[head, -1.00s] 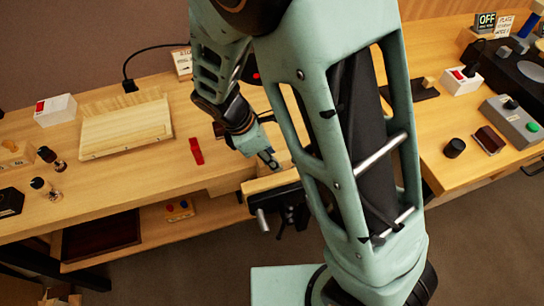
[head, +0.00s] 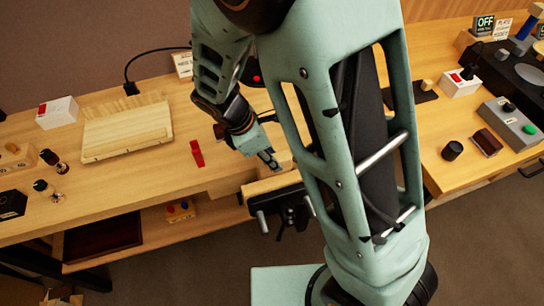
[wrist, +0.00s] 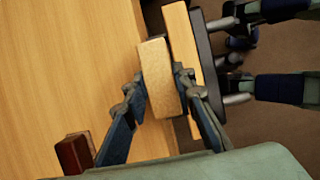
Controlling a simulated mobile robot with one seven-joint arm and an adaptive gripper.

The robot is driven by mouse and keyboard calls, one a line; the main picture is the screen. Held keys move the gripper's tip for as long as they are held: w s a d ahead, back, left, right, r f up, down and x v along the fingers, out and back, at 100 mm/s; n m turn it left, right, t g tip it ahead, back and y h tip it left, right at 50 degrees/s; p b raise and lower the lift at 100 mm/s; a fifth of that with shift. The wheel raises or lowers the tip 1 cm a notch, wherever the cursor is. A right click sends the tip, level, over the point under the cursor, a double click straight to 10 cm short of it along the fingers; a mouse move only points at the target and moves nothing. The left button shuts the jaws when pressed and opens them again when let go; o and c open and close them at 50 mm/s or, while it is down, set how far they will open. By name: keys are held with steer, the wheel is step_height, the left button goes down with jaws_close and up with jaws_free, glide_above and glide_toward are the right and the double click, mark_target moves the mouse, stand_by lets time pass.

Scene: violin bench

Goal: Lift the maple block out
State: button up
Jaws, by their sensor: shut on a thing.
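The maple block (wrist: 160,78) is a pale wooden block between my fingertips in the wrist view. My gripper (wrist: 162,95) is shut on it, one finger against each side. In the head view my gripper (head: 270,161) points down at the bench's front edge, just behind the vise (head: 285,205); the block is hard to make out there. The vise's wood-faced jaw (wrist: 182,40) lies close to the right of the block in the wrist view. I cannot tell whether the block touches the jaw or how high it is.
A red clip-like thing (head: 197,153) lies on the bench (head: 75,205) left of my gripper. A dark red block (wrist: 73,153) is near the left finger in the wrist view. A pale wooden board (head: 127,130) lies farther left.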

steer(key=shift+r, duration=0.2)
steer(key=shift+r+p, duration=2.35)
steer(key=shift+r, duration=0.15)
steer(key=shift+r, duration=0.1)
